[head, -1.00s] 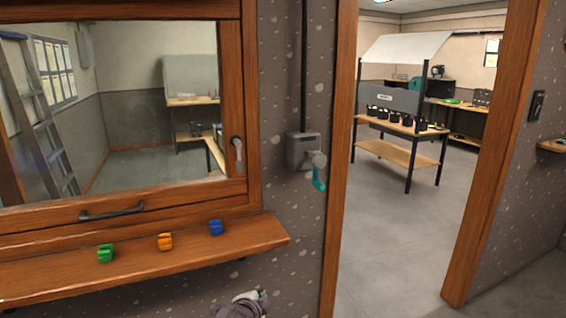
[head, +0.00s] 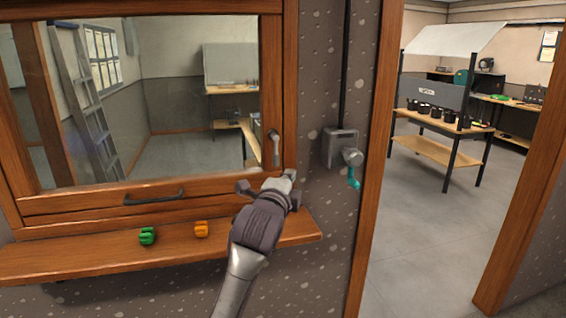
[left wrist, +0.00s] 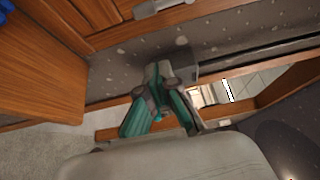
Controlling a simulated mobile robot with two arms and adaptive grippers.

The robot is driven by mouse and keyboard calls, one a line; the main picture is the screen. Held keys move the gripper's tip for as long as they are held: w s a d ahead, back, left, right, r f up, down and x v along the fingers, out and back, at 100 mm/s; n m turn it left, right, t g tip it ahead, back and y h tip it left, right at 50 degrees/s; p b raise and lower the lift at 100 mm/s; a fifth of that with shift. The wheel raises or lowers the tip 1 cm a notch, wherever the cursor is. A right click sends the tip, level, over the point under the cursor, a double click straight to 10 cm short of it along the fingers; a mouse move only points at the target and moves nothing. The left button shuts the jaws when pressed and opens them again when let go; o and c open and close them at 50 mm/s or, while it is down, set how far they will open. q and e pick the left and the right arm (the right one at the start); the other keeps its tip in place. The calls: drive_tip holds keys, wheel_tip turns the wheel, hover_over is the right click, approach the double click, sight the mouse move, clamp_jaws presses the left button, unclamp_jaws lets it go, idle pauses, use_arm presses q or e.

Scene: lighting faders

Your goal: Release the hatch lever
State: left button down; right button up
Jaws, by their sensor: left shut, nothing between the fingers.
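The hatch lever (head: 276,148) is a small pale grey handle on the right side of the wooden window frame. It hangs downward. My left gripper (head: 291,178) is shut and empty. In the head view it shows just below and right of the lever, in front of the frame's lower right corner; I see no clear contact. In the left wrist view the gripper's fingers (left wrist: 158,78) point up the picture, and part of a pale handle (left wrist: 158,6) shows at the top edge. My right gripper is not in view.
A grey wall box (head: 340,147) with a teal-handled crank (head: 353,178) sits right of the window. A wooden shelf (head: 90,262) below holds a green piece (head: 147,236) and an orange piece (head: 201,229). A dark bar handle (head: 154,197) is on the lower frame. A doorway opens at right.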

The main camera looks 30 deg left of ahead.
sight(275, 150)
use_arm(q)
drive_tip(key=shift+w, duration=0.1)
drive_tip(key=p+x, duration=0.3)
drive_tip(key=x, duration=0.7)
drive_tip(key=s+a+p, duration=0.1)
drive_tip(key=s+a, duration=0.1)
drive_tip(key=a, duration=0.1)
drive_tip(key=shift+s+f+p, duration=0.1)
drive_tip(key=shift+s+p, duration=0.2)
drive_tip(key=shift+s, duration=0.05)
drive_tip(key=shift+a, duration=0.1)
